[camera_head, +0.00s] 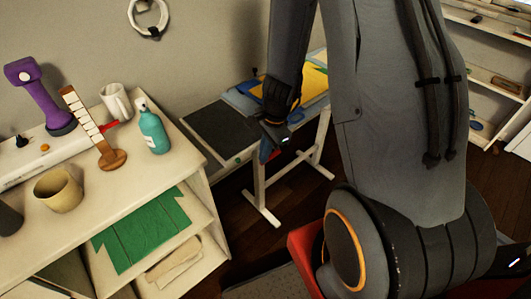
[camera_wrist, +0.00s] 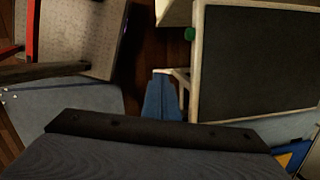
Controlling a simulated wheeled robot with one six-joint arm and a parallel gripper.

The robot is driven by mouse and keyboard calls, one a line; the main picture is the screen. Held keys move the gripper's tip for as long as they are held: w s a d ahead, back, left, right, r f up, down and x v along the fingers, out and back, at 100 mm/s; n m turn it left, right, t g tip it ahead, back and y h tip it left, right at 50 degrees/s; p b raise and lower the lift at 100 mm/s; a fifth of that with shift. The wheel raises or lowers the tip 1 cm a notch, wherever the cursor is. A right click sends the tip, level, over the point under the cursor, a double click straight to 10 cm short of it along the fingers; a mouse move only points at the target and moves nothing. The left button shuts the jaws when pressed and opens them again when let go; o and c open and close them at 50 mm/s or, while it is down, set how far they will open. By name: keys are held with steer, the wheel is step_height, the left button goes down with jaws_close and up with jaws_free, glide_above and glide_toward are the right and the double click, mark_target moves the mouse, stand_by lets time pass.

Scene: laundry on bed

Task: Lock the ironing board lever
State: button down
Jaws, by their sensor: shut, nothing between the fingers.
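The ironing board (camera_head: 222,132) stands in the middle of the head view, with a dark top panel and white legs. In the wrist view its dark panel (camera_wrist: 258,62) with a pale rim fills the upper right. A small green piece (camera_wrist: 190,33) sits at the board's rim; it also shows near the board's front edge in the head view (camera_head: 237,160). I cannot tell whether it is the lever. My gripper (camera_head: 264,154) points down beside the board's near right side. Its blue fingers (camera_wrist: 162,98) are shut and empty, apart from the green piece.
Folded blue and yellow cloths (camera_head: 307,80) lie on the board's far end. A cream shelf unit (camera_head: 205,165) at left holds a teal bottle (camera_head: 153,130), a white mug (camera_head: 115,101) and other items. Dark wooden floor (camera_head: 235,205) shows between shelf and board.

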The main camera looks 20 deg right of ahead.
steer(key=shift+s+a+f, duration=0.15)
steer(key=shift+s+f, duration=0.05)
steer(key=shift+f, duration=0.05)
stand_by(0.5)
steer(key=shift+r, duration=0.1)
steer(key=s+a+r+p, duration=0.1)
steer(key=a+r+p, duration=0.1)
steer(key=r, duration=0.4)
steer(key=s+a+r+p, duration=0.2)
steer(key=r, duration=0.4)
steer(key=shift+s+a, duration=0.25)
steer(key=shift+a, duration=0.05)
steer(key=shift+r, duration=0.15)
steer(key=s+d+r+n+h+b, duration=0.1)
steer(key=s+r+n, duration=0.5)
steer(key=n, duration=1)
steer(key=shift+d+r+t+h+b, duration=0.3)
steer(key=shift+d+r+h+b, duration=0.15)
steer(key=shift+r+b, duration=0.2)
steer(key=shift+s, duration=0.1)
